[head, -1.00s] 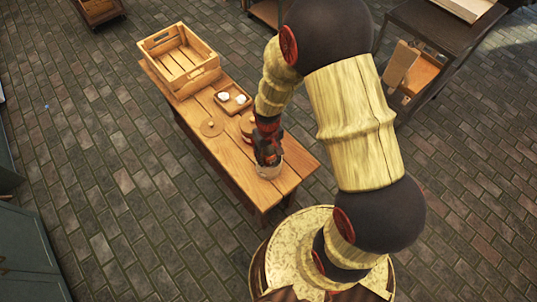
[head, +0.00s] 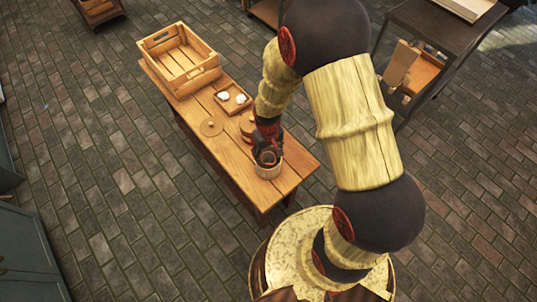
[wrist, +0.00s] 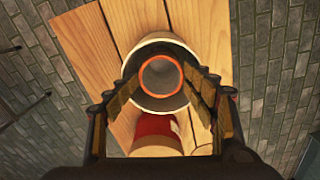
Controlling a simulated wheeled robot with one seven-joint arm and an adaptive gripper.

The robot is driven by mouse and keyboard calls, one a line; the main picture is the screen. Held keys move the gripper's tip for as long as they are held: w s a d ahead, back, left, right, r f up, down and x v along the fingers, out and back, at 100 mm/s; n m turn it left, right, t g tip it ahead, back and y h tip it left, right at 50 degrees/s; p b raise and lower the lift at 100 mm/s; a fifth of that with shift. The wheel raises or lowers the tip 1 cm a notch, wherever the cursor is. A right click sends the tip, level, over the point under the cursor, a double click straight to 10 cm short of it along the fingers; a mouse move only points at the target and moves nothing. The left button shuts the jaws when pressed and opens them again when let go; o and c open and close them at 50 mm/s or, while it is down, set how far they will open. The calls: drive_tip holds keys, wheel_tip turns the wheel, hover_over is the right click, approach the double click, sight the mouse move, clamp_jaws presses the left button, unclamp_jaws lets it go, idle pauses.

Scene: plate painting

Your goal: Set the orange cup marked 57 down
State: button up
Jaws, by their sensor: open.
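A cup with an orange rim (wrist: 161,76) stands inside a wider, pale-rimmed round container (wrist: 160,103) in the wrist view. Its number is not visible. In the head view the container (head: 269,173) is on the near end of the wooden table (head: 285,180), with a round brownish rim just inside it below my gripper. My gripper (wrist: 163,82) is open, with one finger on each side of the cup. It also shows in the head view (head: 267,153). I cannot tell whether the fingers touch the cup or the container.
A red and pale cylindrical thing (wrist: 155,128) is close beside the container. Bare tabletop (head: 240,165) lies left of the container.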

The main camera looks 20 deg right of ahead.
idle(0.3)
drive_tip(key=s+r+t+p, duration=0.3)
drive_tip(key=r+p, duration=0.1)
drive_tip(key=r, duration=2.7)
drive_tip(key=s+r+m+t, duration=0.1)
drive_tip(key=s+r+t, duration=0.1)
drive_tip(key=s+r, duration=0.9)
drive_tip(key=shift+r+t, duration=0.3)
